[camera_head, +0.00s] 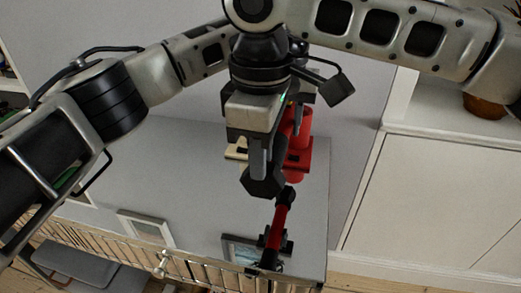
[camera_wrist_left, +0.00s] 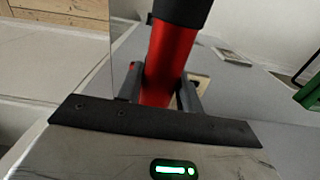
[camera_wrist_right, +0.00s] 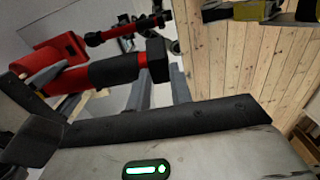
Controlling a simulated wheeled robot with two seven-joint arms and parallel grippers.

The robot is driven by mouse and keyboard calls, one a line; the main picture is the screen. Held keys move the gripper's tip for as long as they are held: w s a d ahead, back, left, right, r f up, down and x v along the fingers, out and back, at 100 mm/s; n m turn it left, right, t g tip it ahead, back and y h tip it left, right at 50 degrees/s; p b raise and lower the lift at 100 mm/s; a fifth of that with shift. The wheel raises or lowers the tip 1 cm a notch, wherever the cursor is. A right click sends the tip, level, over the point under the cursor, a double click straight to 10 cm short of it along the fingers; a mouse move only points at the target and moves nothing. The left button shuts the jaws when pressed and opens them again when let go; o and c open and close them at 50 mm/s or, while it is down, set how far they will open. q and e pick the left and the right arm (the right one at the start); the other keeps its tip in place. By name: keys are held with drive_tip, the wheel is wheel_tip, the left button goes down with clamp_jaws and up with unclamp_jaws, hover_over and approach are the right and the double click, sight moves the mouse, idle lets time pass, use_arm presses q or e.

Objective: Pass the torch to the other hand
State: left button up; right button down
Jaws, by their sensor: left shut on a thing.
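The torch has a red barrel with a black section, filling the middle of the left wrist view (camera_wrist_left: 170,62). My left gripper (camera_wrist_left: 162,88) is shut around the red barrel. In the right wrist view the torch (camera_wrist_right: 113,70) lies crosswise, its black end just past the fingertips of my right gripper (camera_wrist_right: 161,78). Those fingers are apart, with no object clearly between them. In the head view my right gripper (camera_head: 255,165) hangs at the centre beside the torch's black end (camera_head: 263,184). My left gripper is mostly hidden behind the right wrist there.
A grey table (camera_head: 190,190) lies below. A red and black tool (camera_head: 282,218) lies near its front edge, beside a framed picture (camera_head: 240,250). Another frame (camera_head: 147,228) lies further left. White cabinets (camera_head: 420,200) stand at right; wooden floor shows in the right wrist view (camera_wrist_right: 245,65).

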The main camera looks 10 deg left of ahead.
use_arm(q)
drive_tip(key=o, duration=1.2)
drive_tip(key=shift+w, duration=0.1)
drive_tip(key=shift+r, duration=0.15)
